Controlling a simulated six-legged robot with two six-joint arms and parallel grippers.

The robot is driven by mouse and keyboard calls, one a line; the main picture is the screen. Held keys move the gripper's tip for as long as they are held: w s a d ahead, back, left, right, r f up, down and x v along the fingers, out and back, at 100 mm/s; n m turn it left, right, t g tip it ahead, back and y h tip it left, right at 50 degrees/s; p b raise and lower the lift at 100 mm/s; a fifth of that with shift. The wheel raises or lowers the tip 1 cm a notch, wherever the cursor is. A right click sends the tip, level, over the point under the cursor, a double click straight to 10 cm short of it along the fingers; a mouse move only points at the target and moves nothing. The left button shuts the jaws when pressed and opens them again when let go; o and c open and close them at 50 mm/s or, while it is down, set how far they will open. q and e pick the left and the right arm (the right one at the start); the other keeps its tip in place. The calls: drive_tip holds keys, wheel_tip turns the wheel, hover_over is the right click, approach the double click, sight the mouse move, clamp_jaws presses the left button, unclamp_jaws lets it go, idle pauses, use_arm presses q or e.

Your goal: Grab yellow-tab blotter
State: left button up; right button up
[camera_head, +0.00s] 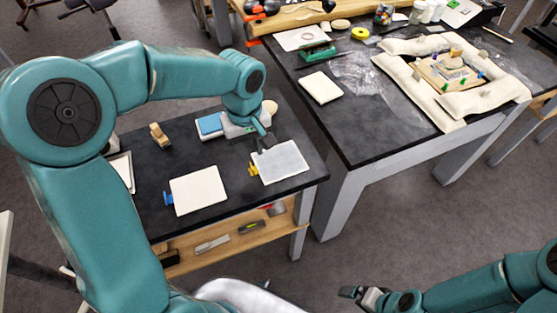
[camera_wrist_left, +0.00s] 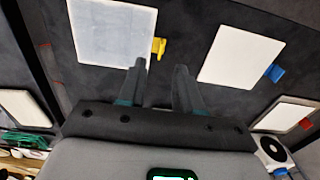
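The yellow-tab blotter (camera_head: 281,162) is a pale grey-white sheet lying flat near the right end of the small dark table. Its yellow tab (camera_head: 254,169) sticks out at its left side. In the left wrist view the blotter (camera_wrist_left: 110,32) is at the upper left, with the tab (camera_wrist_left: 158,46) on its right edge. My left gripper (camera_head: 266,146) is over the table by the blotter's far left corner. In the wrist view its fingers (camera_wrist_left: 160,66) are apart with nothing between them; contact with the blotter cannot be told. My right gripper (camera_head: 352,292) is low over the floor, its opening unclear.
A blue-tab white blotter (camera_head: 198,190) lies left of the yellow-tab one. A red-tab one (camera_wrist_left: 288,117) shows in the wrist view. A wooden block (camera_head: 159,135) and a blue-topped item (camera_head: 209,124) stand farther back. A larger dark table (camera_head: 365,140) is at the right.

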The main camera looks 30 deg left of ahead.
sight(276, 161)
use_arm(q)
drive_tip(key=shift+s+a+f, duration=0.15)
drive_tip(key=shift+f, duration=0.6)
drive_tip(key=f, duration=0.5)
drive_tip(key=shift+w+f+p, duration=0.2)
drive_tip(key=shift+p, duration=0.1)
clamp_jaws()
